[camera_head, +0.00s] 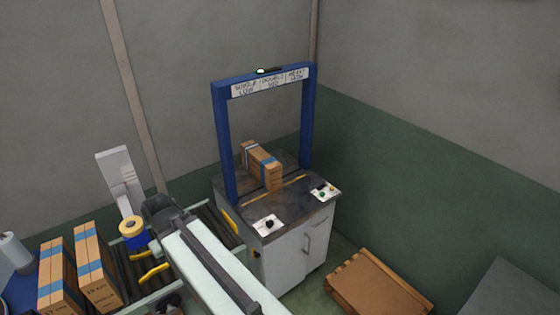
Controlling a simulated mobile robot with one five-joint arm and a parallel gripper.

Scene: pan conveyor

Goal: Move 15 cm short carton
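Two tall brown cartons with blue bands stand side by side at the lower left, the left carton (50,268) and the right carton (90,252). Small dark print shows low on their fronts, too small to read surely. Another brown carton (264,168), with a blue and white band, sits on the dark top of the strapping machine (290,210), under its blue arch (221,140). My pale arm reaches up from the bottom middle to a dark joint. My gripper's fingers do not show.
A roller conveyor (205,215) runs behind my arm to the machine. A yellow tape roll (131,228) and a white upright stand (118,170) are beside it. A white roll (14,252) is at far left. A wooden pallet (375,285) lies on the floor right of the machine.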

